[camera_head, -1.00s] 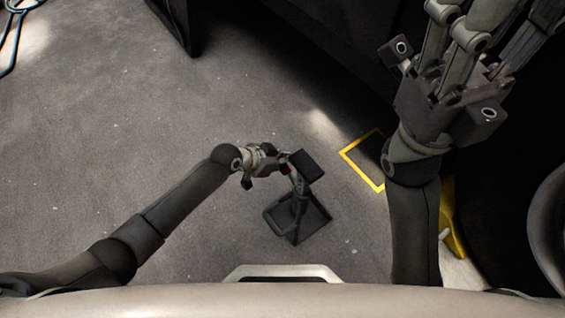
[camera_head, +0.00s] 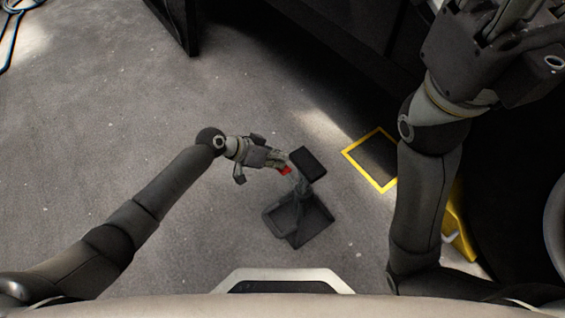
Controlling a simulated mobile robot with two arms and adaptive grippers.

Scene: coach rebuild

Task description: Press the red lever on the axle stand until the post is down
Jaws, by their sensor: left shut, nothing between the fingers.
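The axle stand stands on the grey floor, with a dark base (camera_head: 318,222) and a dark square top (camera_head: 308,163) on its post. Its red lever (camera_head: 286,170) shows as a small red patch left of the post. My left gripper (camera_head: 284,160) is shut with nothing between its fingers. Its tips are right at the lever and the stand's upper part; I cannot tell whether they touch. The gripper hides part of the lever. My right gripper (camera_head: 490,50) is large at the upper right, away from the stand, with its fingertips cut off by the frame.
A yellow-edged square (camera_head: 349,153) is marked on the floor right of the stand. A dark bulky structure (camera_head: 300,40) fills the upper middle, and a yellow object (camera_head: 458,235) lies behind my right arm.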

